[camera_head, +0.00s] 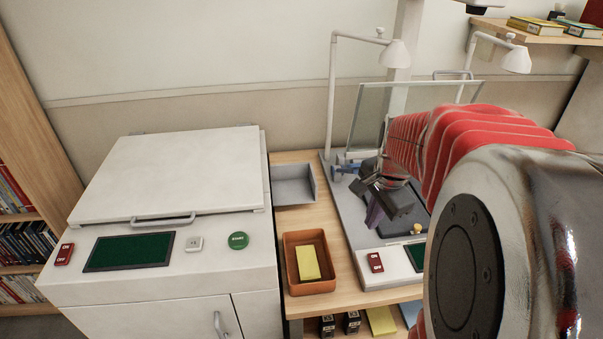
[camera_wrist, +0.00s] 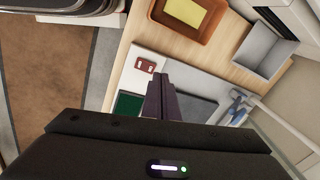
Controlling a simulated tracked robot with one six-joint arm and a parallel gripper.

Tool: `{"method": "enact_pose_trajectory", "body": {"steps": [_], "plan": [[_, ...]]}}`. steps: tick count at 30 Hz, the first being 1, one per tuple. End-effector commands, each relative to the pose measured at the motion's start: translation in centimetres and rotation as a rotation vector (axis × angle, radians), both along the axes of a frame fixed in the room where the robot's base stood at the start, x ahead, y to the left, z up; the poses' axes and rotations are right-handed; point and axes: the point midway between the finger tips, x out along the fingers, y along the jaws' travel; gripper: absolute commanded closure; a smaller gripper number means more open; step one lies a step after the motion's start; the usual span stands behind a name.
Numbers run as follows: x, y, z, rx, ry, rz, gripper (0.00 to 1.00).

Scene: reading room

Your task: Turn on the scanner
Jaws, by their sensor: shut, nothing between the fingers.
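The scanner's grey base (camera_head: 350,215) stands on the wooden table, with two white lamps and a tilted glass plate over it. A small red switch (camera_head: 375,262) sits on its white front panel, beside a dark green screen (camera_head: 416,254). In the wrist view the red switch (camera_wrist: 146,65) lies just left of my fingertips, and the screen (camera_wrist: 129,104) is lower left. My gripper (camera_head: 373,217) is shut and empty over the base, behind the switch in the head view. It also shows in the wrist view (camera_wrist: 161,80). I cannot tell its exact height. My arm hides the base's right part.
A white copier (camera_head: 170,255) with its own red switch (camera_head: 64,254) and green button (camera_head: 238,240) stands left. An orange tray (camera_head: 290,255) holding a yellow pad (camera_head: 308,262) and a grey tray (camera_head: 293,191) lie between. A blue-handled part (camera_head: 345,167) is on the base.

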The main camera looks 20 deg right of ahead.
Motion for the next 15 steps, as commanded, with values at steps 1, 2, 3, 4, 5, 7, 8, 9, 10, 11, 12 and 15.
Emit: {"method": "enact_pose_trajectory", "body": {"steps": [1, 2, 3, 4, 5, 7, 8, 9, 10, 11, 12, 15], "plan": [[-0.1, -1.4, -0.7, 0.019, 0.009, -0.070, 1.00], [-0.1, -2.1, -1.1, 0.029, 0.013, -0.108, 1.00], [-0.2, -2.9, -1.5, 0.040, 0.017, -0.153, 1.00], [-0.2, -3.4, -1.7, 0.046, 0.018, -0.182, 1.00], [-0.3, -3.8, -1.9, 0.053, 0.019, -0.206, 1.00], [-0.3, -4.5, -2.2, 0.062, 0.022, -0.246, 1.00], [-0.4, -4.6, -2.3, 0.064, 0.023, -0.257, 1.00], [-0.4, -4.8, -2.4, 0.067, 0.023, -0.265, 1.00], [-0.4, -4.8, -2.4, 0.068, 0.024, -0.269, 1.00], [-0.4, -4.8, -2.4, 0.068, 0.024, -0.270, 1.00], [-0.4, -4.8, -2.4, 0.068, 0.023, -0.270, 1.00], [-0.4, -4.8, -2.4, 0.068, 0.023, -0.268, 1.00]]}}
